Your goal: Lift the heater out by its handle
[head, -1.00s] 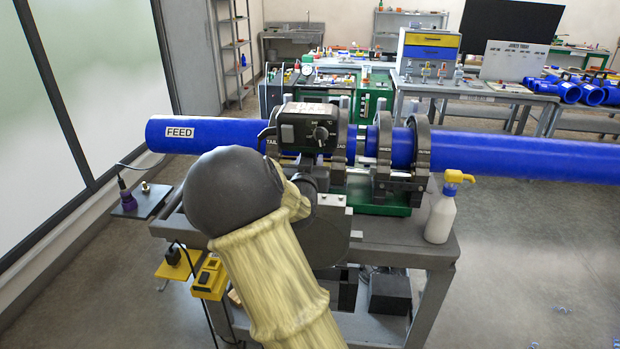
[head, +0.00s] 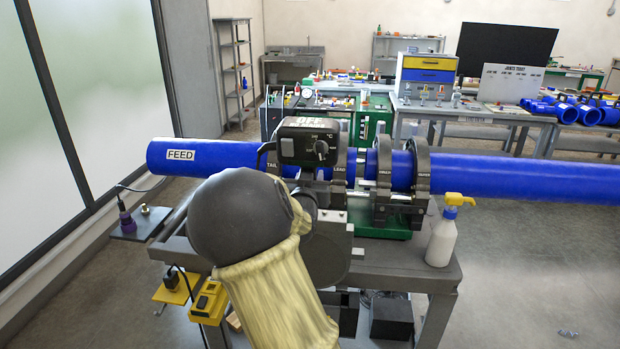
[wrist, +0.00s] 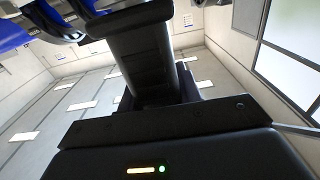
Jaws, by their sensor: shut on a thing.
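In the head view my dark wrist and cream-sleeved arm stand in front of the handle and my jaws. The wrist view shows my gripper (wrist: 150,98) close up, shut on the dark handle, which runs up the picture.
Black clamp rings (head: 421,165) hold the right blue pipe (head: 520,176) over the cart. A white spray bottle with a yellow top (head: 441,235) stands on the cart's right end. Open floor lies to the right.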

